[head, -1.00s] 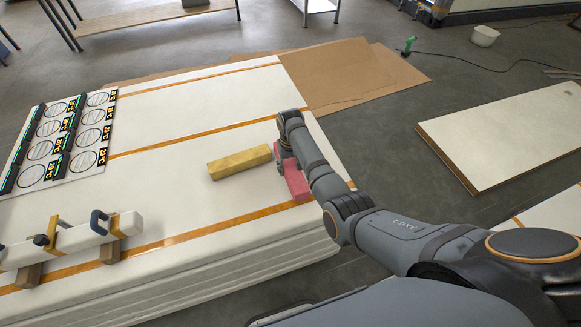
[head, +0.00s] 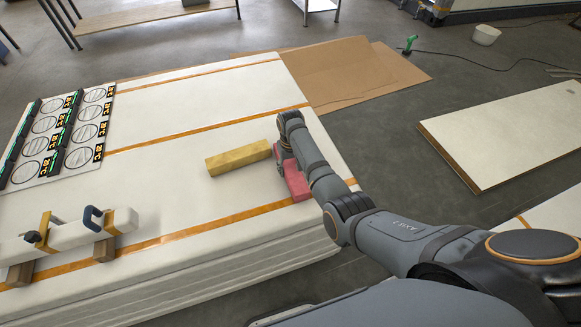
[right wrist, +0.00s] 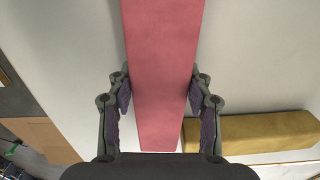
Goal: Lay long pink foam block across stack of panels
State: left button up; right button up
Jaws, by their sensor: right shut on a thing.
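The long pink foam block (head: 297,184) is at the right side of the white stack of panels (head: 200,105), partly hidden by my right arm. My right gripper (head: 284,160) is shut on it. In the right wrist view, the pink block (right wrist: 162,50) runs lengthwise between the two fingers of my right gripper (right wrist: 160,92). The block is low over the top panel; I cannot tell whether it touches. A yellow block (head: 238,159) lies on the stack just left of my gripper, and it also shows in the right wrist view (right wrist: 255,131). My left gripper is out of view.
A sheet with round gauges (head: 60,135) lies at the stack's far left. A white bar with clamps (head: 70,238) rests on wooden blocks at front left. Orange strips cross the top. Cardboard (head: 345,75) lies behind, and a loose panel (head: 510,135) lies right.

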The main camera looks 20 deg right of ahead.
aim_at(291, 166)
jog(key=shift+f, duration=0.3)
jog(key=o, duration=1)
notch_tip(291, 166, up, 12)
